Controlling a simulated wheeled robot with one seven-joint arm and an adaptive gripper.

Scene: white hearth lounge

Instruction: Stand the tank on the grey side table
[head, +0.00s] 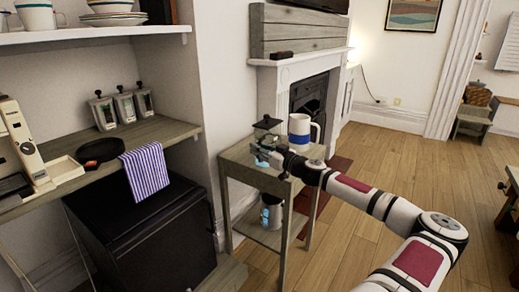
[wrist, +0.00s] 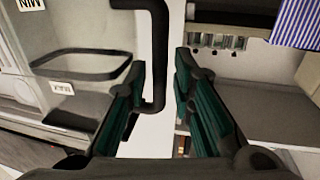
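The tank (head: 267,137) is a small clear container with a dark lid. In the head view it appears upright on the grey side table (head: 238,160), left of a mug; its base is partly hidden by my gripper (head: 264,161). In the wrist view the clear wall of the tank (wrist: 85,98), with MIN and MAX labels, fills the left side. Its black handle (wrist: 156,55) passes between the fingers of my gripper (wrist: 163,80). The fingers are apart, with a gap visible on the right of the handle, so they look open around it.
A white mug with a blue band (head: 300,132) stands close to the tank's right. A metal and blue container (head: 271,213) sits on the table's lower shelf. The counter to the left holds a striped cloth (head: 145,172), a black pan (head: 100,151) and several canisters.

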